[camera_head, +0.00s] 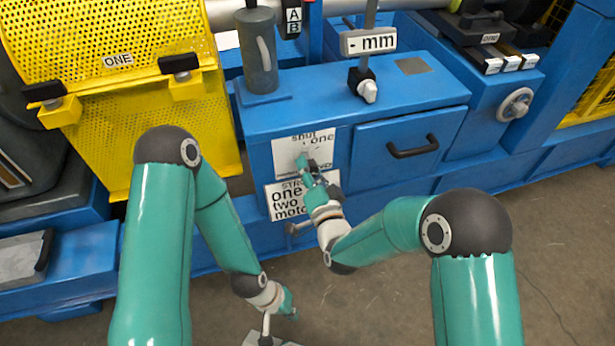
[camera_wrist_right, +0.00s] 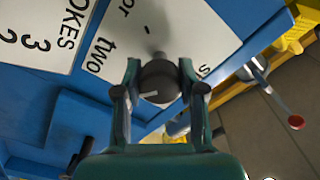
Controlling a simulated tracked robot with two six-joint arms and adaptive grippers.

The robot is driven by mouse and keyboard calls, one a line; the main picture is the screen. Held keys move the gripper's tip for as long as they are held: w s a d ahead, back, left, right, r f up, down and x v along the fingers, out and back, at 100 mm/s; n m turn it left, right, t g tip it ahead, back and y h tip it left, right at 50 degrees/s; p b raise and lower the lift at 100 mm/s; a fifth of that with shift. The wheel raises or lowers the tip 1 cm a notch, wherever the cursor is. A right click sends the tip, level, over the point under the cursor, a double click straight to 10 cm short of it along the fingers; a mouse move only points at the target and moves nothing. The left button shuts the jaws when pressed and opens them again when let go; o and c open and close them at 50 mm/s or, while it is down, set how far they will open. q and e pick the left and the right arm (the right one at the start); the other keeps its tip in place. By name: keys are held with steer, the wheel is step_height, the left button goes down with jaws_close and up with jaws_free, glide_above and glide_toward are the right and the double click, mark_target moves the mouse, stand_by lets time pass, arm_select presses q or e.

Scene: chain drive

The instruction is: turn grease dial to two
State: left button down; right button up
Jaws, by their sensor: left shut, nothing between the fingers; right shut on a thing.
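The grease dial (camera_wrist_right: 158,82) is a dark round knob with a short white mark. It sits on a white plate (camera_head: 287,157) lettered "shut" and "one" on the blue cabinet; the wrist view also shows the word "two" (camera_wrist_right: 99,54). The dial's mark lies toward the left of the knob in the wrist view; I cannot tell exactly which label it lines up with. My right gripper (camera_head: 303,163) is shut on the dial, a finger on each side in the wrist view (camera_wrist_right: 160,92). My left gripper (camera_head: 289,305) is shut and empty, low over the floor.
A drawer with a black handle (camera_head: 413,147) is to the right. A yellow perforated guard (camera_head: 120,110) stands left. A lever with a red knob (camera_wrist_right: 295,121) shows in the wrist view.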

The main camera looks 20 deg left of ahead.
steer(key=shift+f+m+b, duration=0.3)
steer(key=shift+m+b, duration=0.85)
steer(key=shift+m, duration=0.25)
steer(key=shift+d, duration=0.1)
steer(key=o, duration=1)
steer(key=shift+r, duration=0.1)
steer(key=shift+o, duration=0.7)
steer(key=shift+r, duration=0.1)
steer(key=shift+s, duration=0.1)
steer(key=v, duration=1.2)
